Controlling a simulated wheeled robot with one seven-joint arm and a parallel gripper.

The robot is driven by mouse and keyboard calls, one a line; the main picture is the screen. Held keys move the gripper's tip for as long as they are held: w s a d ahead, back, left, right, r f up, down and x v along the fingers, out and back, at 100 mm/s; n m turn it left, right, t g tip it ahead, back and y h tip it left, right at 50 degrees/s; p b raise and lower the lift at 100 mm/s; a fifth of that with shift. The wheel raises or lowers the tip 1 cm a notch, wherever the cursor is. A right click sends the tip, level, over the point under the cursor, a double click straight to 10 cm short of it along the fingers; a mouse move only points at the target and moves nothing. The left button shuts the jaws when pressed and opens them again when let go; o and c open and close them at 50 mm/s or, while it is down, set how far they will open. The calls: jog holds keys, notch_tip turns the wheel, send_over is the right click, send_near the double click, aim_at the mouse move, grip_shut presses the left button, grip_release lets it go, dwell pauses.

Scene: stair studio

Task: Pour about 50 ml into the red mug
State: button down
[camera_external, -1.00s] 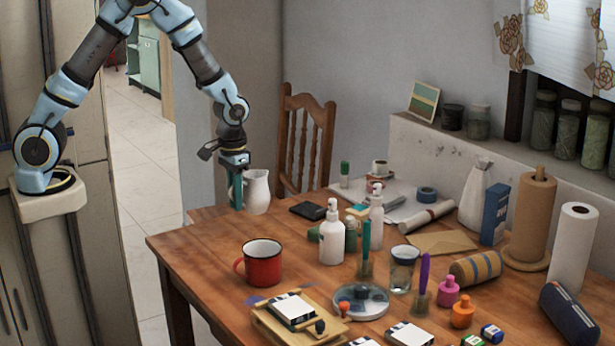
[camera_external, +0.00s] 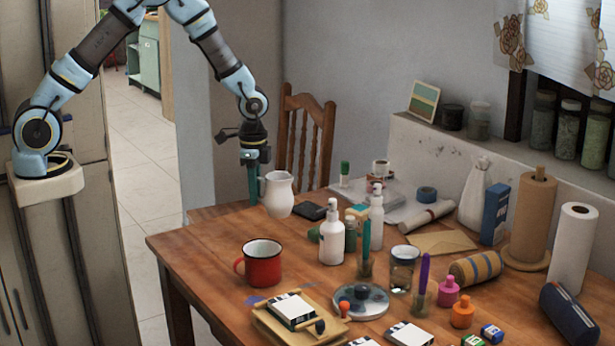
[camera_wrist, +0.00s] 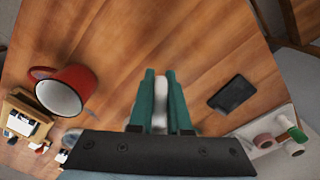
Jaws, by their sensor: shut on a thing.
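The red mug (camera_external: 263,265) stands upright near the left front of the wooden table. In the wrist view the mug (camera_wrist: 66,91) shows at the left, with its pale inside visible; I see no liquid in it. My gripper (camera_external: 257,192) is behind the mug. It is shut on the handle of a white pitcher (camera_external: 279,194). The pitcher is upright, and its base looks clear of the table. In the wrist view my gripper (camera_wrist: 160,98) has its green fingers on a white part of the pitcher (camera_wrist: 160,90). The pitcher's contents are hidden.
A glass jar (camera_external: 402,268) and a wooden tray (camera_external: 268,322) are nearer the front. A dark flat object (camera_external: 311,211) lies beside the pitcher. The tabletop left of the mug is clear.

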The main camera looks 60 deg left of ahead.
aim_at(274, 200)
jog(key=w+d+m+p, duration=0.1)
jog(key=m, duration=0.2)
jog(key=w+d+f+m+p, duration=0.1)
jog(key=m, duration=0.2)
jog(key=w+d+f+m+p, duration=0.1)
jog(key=m+p, duration=0.1)
jog(key=m, duration=0.1)
jog(key=shift+w+d, duration=0.1)
jog(key=shift+w, duration=0.15)
jog(key=w+d+m+p, duration=0.1)
jog(key=m, duration=0.2)
jog(key=w+d+f+m+p, duration=0.1)
jog(key=m, duration=0.2)
jog(key=w+d+f+m+p, duration=0.1)
jog(key=m+p, duration=0.1)
jog(key=shift+w+d+m, duration=0.1)
jog(key=shift+w+m, duration=0.2)
jog(key=shift+m, duration=0.1)
jog(key=shift+w+d+f+m+p, duration=0.25)
jog(key=shift+w+f+m+p, duration=0.15)
jog(key=shift+m, duration=0.5)
jog(key=shift+r, duration=0.1)
jog(key=shift+s+d+t+y, duration=0.35)
jog(key=shift+s+t+y, duration=0.15)
jog(key=shift+t, duration=0.3)
jog(key=s+d+r+t+y+b, duration=0.3)
jog(key=s+r+t+y+b, duration=0.2)
jog(key=r+t+b, duration=0.3)
jog(key=shift+s+d+r+b, duration=0.15)
jog(key=shift+b, duration=0.85)
